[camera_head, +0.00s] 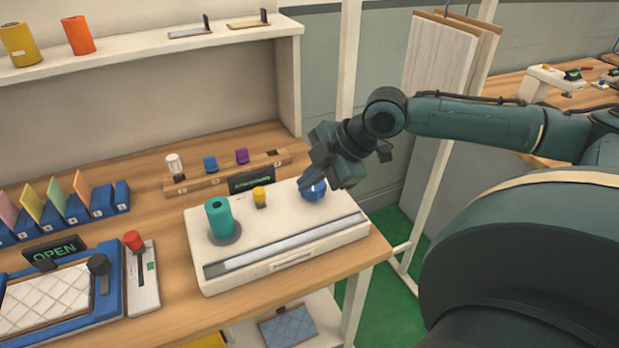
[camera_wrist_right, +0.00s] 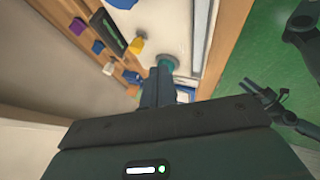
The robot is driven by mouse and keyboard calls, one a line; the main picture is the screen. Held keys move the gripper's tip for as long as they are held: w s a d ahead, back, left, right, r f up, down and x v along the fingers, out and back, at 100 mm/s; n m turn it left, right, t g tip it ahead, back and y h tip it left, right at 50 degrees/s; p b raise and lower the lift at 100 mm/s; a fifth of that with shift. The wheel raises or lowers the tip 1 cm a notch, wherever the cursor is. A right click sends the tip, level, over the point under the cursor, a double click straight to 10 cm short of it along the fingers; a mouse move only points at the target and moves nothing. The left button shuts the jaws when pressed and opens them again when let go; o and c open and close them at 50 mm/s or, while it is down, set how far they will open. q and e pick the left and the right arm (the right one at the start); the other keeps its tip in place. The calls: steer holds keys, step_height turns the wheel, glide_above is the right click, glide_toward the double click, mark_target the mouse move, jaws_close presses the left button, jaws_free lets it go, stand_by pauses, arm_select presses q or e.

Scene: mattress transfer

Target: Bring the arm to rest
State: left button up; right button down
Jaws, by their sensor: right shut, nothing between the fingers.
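My right gripper (camera_head: 313,180) hangs over the right end of a white console (camera_head: 240,278), fingers pointing down-left. The console also carries a teal cylinder (camera_head: 219,218) and a yellow knob (camera_head: 259,196).
A wooden rack (camera_head: 215,179) with small pegs stands behind the console. A blue tray with a quilted mattress (camera_head: 45,300) and a red-knobbed lever (camera_head: 133,240) lie at left. A white post (camera_head: 425,207) and hanging panels (camera_head: 440,60) stand near my right arm.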

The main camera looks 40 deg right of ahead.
stand_by(0.5)
steer(key=s+a+f+m+g, duration=0.1)
steer(key=s+a+f+m, duration=0.1)
steer(key=s+a+f, duration=0.4)
steer(key=s+a+f+m, duration=0.2)
steer(key=a+f, duration=0.3)
steer(key=f, duration=0.3)
steer(key=s+f+m+g+h, duration=0.1)
steer(key=s+f+m+h, duration=0.3)
steer(key=s+m, duration=0.65)
steer(key=w+a+f+n+t+y, duration=0.1)
steer(key=w+a+f+t+y, duration=0.1)
steer(key=w+a+f+t, duration=0.3)
step_height(320, 180, down, 2)
steer(key=shift+w+a+f+t+y, duration=0.25)
steer(key=shift+w+a+t+y, duration=0.2)
steer(key=shift+t, duration=0.25)
